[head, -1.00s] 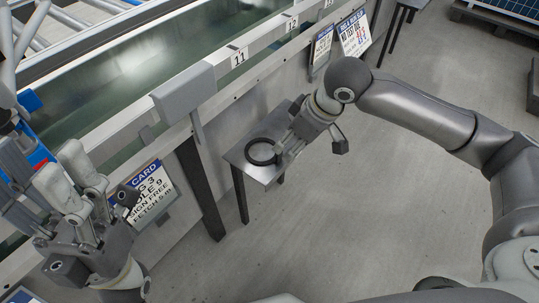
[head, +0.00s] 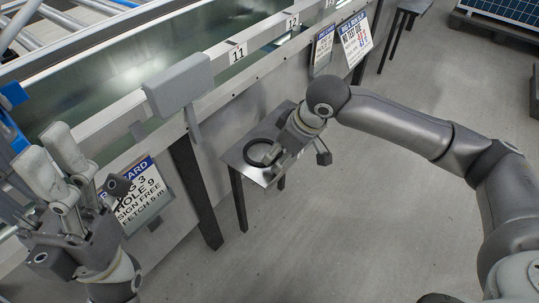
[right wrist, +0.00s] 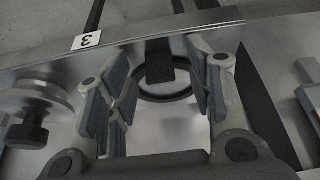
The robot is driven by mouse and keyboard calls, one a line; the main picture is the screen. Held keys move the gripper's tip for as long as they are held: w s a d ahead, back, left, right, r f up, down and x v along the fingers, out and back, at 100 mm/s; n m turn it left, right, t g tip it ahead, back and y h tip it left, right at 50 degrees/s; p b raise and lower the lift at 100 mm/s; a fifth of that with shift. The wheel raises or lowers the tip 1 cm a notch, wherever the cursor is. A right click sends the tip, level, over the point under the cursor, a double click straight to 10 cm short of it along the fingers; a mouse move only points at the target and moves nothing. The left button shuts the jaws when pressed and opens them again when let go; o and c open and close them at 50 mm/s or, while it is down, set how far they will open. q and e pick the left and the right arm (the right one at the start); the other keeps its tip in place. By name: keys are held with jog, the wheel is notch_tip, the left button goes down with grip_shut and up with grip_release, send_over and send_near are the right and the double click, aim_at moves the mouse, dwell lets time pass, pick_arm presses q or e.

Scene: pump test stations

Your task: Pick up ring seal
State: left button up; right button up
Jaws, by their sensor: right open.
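The ring seal is a black ring (head: 251,161) lying flat on a small metal side table (head: 236,153). In the right wrist view the ring seal (right wrist: 168,98) shows beyond and between the fingers, partly overlapped by a dark square shape. My right gripper (head: 277,172) is open and empty, over the table just right of the ring. The right gripper (right wrist: 160,88) also shows in the wrist view, its fingers spread on either side of the ring. I cannot tell the exact height gap. My left gripper (head: 48,148) is open and empty at the left, away from the ring.
A long tank bench with number plates, including 11 (head: 237,54), runs beside the small table. A card sign (head: 138,197) hangs on its side. A metal round knob (right wrist: 30,134) shows at left in the wrist view.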

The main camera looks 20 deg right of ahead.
jog(key=c, duration=0.8)
jog(key=shift+c, duration=0.2)
jog(key=shift+r, duration=0.2)
